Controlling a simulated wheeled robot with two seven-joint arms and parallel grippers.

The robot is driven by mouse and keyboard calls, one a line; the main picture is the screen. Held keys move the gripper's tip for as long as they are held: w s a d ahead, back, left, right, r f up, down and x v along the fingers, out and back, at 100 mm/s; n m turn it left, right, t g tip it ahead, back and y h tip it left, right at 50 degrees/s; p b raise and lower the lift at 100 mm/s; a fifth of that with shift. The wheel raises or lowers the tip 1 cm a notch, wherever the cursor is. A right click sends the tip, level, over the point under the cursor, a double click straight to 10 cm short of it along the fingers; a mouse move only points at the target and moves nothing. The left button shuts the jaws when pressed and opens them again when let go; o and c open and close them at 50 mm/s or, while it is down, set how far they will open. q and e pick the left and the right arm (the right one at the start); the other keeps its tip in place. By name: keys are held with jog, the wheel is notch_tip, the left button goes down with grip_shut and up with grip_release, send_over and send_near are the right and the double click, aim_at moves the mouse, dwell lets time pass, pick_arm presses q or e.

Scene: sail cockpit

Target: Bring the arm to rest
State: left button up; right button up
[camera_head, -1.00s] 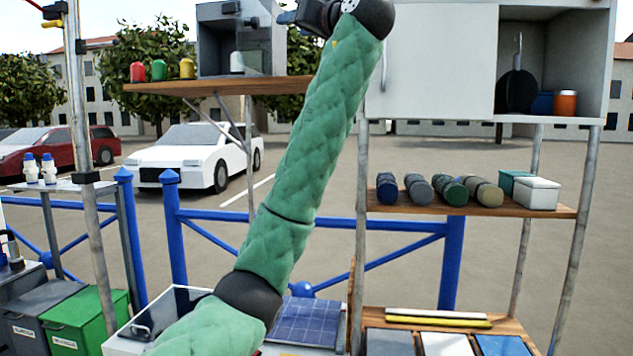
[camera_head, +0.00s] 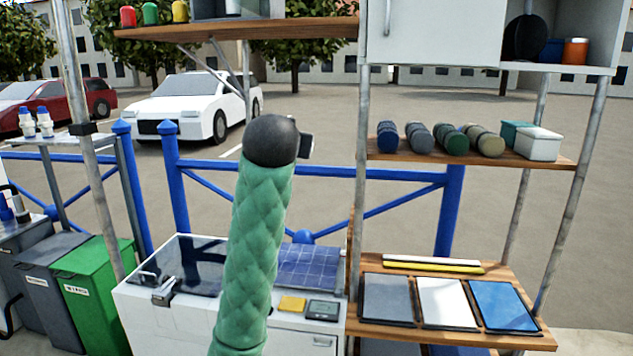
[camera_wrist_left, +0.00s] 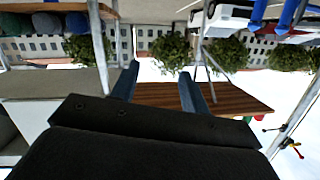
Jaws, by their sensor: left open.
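My left arm (camera_head: 252,240), in green quilted padding, rises from the bottom middle of the head view to a dark rounded joint (camera_head: 270,140). Beyond that joint only a small dark piece shows, and the gripper itself is hidden. In the left wrist view my left gripper (camera_wrist_left: 159,70) is open, its two fingers apart with nothing between them. That view is upside down, and a wooden shelf (camera_wrist_left: 225,98) shows behind the fingers. My right gripper is in neither view.
A white chest (camera_head: 150,310) with a yellow and a grey item on top stands behind the arm. A shelf rack with rolls and boxes (camera_head: 540,143) is at right, under a white cabinet (camera_head: 430,32). A blue railing (camera_head: 330,172) runs behind. Bins (camera_head: 90,290) stand at left.

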pick_arm(q)
jog(key=s+a+f+g+h, duration=0.15)
jog(key=s+f, duration=0.45)
jog(key=f, duration=0.7)
jog(key=s+a+f+g, duration=0.25)
jog(key=s+f, duration=0.45)
jog(key=f, duration=0.7)
jog(key=s+a+f+g+h, duration=0.15)
jog(key=s+f, duration=0.45)
jog(key=f, duration=0.7)
jog(key=s+a+f+g+y+p, duration=0.1)
jog(key=s+f+g, duration=0.7)
jog(key=s+f, duration=1.7)
jog(key=s+a, duration=0.1)
jog(key=s, duration=0.3)
jog(key=shift+a+y, duration=0.2)
jog(key=shift+y, duration=0.2)
jog(key=shift+f, duration=0.1)
